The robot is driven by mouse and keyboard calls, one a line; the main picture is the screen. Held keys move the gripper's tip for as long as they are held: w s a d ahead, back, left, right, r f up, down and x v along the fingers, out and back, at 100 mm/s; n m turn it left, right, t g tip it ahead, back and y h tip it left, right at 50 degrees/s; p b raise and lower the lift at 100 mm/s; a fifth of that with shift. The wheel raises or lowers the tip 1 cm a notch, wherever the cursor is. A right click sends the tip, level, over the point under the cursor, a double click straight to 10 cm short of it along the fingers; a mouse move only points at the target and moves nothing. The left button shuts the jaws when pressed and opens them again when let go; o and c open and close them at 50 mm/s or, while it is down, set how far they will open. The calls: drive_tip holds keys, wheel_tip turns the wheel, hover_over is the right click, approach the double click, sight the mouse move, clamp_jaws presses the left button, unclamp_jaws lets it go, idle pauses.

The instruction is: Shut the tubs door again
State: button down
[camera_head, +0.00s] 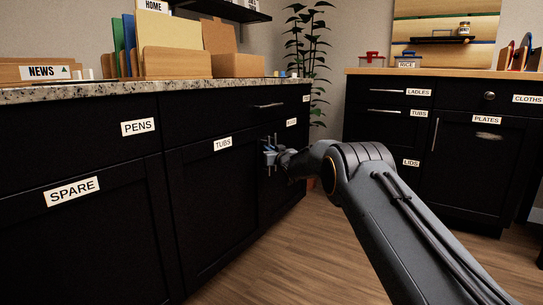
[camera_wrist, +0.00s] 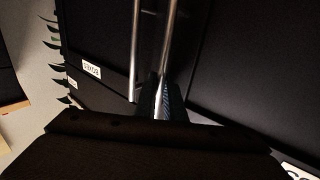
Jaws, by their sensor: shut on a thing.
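The tubs door (camera_head: 210,200) is a black panel in the left cabinet, under the white TUBS label (camera_head: 223,143). It looks flush or nearly flush with the cabinet front; I cannot tell if a small gap is left. My gripper (camera_head: 270,153) is at the door's right edge, at handle height. In the wrist view my gripper (camera_wrist: 163,100) is shut on a vertical metal bar, the tubs door handle (camera_wrist: 168,45). A second parallel bar, the boxes door handle (camera_wrist: 136,50), stands beside it.
The boxes door (camera_head: 285,180) adjoins on the right; its label (camera_wrist: 91,67) shows upside down in the wrist view. The granite counter (camera_head: 150,90) holds folders and boxes. A potted plant (camera_head: 308,50) stands behind. The wooden floor (camera_head: 300,255) is clear toward the right cabinet (camera_head: 470,175).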

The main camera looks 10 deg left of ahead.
drive_tip(key=shift+w+a, duration=0.45)
drive_tip(key=shift+a+r, duration=0.1)
drive_tip(key=shift+a, duration=0.1)
